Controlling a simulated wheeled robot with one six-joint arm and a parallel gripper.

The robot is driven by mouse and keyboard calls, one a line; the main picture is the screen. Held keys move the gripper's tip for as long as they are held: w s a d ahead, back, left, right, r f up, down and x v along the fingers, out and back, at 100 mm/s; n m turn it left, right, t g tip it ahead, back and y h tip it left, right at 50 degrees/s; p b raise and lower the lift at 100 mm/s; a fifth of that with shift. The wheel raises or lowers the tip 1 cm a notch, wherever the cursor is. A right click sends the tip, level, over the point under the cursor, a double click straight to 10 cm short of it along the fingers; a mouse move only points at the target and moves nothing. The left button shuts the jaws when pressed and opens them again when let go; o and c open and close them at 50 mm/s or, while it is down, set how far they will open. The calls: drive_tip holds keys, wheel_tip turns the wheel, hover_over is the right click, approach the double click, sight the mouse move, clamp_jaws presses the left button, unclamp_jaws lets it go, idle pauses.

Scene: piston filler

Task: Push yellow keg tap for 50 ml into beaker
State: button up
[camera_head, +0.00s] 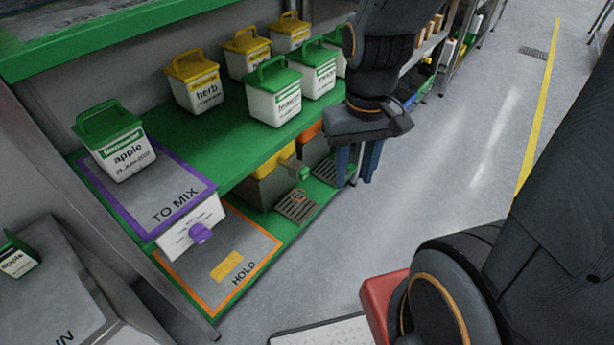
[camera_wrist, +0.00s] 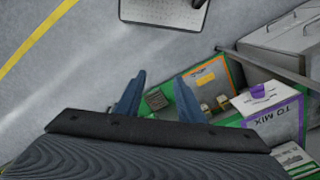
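In the head view the yellow keg (camera_head: 277,160) sits on the lower shelf, partly hidden by the green upper shelf. A tap with a green end (camera_head: 304,173) sticks out from its front. A slotted drip tray (camera_head: 297,207) lies below the tap, with a small orange mark on it. I cannot make out a beaker in either view. My gripper (camera_head: 355,178) points down, open and empty, in front of the shelf and to the right of the tap. In the wrist view its two blue fingers (camera_wrist: 158,95) are spread apart with nothing between them.
An orange keg (camera_head: 311,133) and another drip tray (camera_head: 325,170) are beside my gripper. Lidded tubs (camera_head: 274,95) stand on the upper shelf. The floor (camera_head: 460,130) right is clear.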

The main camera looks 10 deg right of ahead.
clamp_jaws()
idle(1.1)
